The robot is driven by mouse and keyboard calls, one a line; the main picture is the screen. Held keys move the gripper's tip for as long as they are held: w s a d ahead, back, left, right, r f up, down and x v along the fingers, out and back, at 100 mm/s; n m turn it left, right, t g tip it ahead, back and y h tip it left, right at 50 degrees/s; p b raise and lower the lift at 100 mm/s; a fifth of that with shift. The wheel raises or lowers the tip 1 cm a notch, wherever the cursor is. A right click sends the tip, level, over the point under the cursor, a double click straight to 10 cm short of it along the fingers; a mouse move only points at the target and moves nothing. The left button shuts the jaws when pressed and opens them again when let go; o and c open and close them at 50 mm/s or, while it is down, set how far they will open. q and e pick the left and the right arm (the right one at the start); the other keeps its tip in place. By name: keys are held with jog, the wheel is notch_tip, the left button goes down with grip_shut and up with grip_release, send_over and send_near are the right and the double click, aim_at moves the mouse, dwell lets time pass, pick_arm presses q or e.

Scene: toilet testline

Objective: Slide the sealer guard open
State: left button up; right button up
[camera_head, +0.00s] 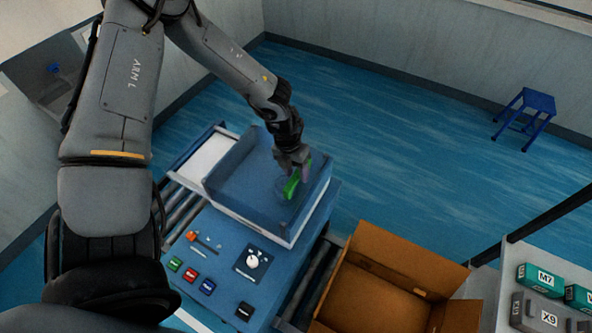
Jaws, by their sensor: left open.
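The sealer (222,240) is a blue machine with a control panel on its near face. Its guard (235,160) is a see-through blue-tinted cover on top, with a green handle (291,186) toward its right side. My left gripper (296,171) is at the green handle, with its open fingers pointing down and partly covering the handle's upper end. Whether the fingers touch the handle is hard to tell. My right gripper is not in view.
The panel has a dial (252,262) and several coloured buttons. A white surface (204,158) lies left of the guard. An open cardboard box (385,285) stands at the right, near labelled teal boxes (541,277). A blue stool (538,102) stands far off on open floor.

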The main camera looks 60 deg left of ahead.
pick_arm(q)
jog(key=shift+c, duration=0.5)
grip_shut()
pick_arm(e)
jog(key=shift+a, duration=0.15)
